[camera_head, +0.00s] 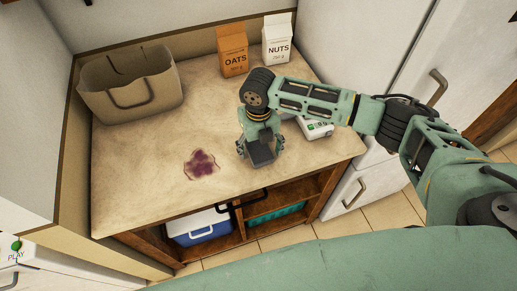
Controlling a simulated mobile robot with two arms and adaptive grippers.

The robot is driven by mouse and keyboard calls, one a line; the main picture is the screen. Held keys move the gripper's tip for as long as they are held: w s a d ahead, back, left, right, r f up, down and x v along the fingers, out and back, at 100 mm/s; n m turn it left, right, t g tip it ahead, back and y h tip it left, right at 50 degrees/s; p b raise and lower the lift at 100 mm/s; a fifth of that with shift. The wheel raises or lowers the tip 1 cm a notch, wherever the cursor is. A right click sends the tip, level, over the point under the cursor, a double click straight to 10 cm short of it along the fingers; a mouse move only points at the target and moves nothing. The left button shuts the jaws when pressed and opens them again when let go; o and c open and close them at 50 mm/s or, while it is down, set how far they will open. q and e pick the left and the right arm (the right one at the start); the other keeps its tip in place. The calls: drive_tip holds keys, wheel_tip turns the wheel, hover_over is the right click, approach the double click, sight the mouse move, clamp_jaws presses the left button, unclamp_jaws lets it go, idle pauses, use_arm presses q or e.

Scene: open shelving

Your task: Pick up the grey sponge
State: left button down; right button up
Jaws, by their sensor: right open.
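My right gripper (261,150) points down over the counter, right of the purple stain (201,165). Its fingers are apart. A flat dark grey shape (262,154) shows between the fingers and looks like the grey sponge. The fingers stand on either side of it, and I cannot tell whether they touch it. The wrist and fingers hide part of it. My left gripper is not in view.
A tan bag (130,88) stands at the back left, an oats box (233,51) and a nuts carton (279,38) at the back. A white device (317,128) sits close right of the gripper. A blue cooler (200,231) is on the shelf below. The front left counter is clear.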

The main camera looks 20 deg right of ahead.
sight(262, 147)
drive_tip(key=c, duration=0.9)
drive_tip(key=shift+c, duration=0.2)
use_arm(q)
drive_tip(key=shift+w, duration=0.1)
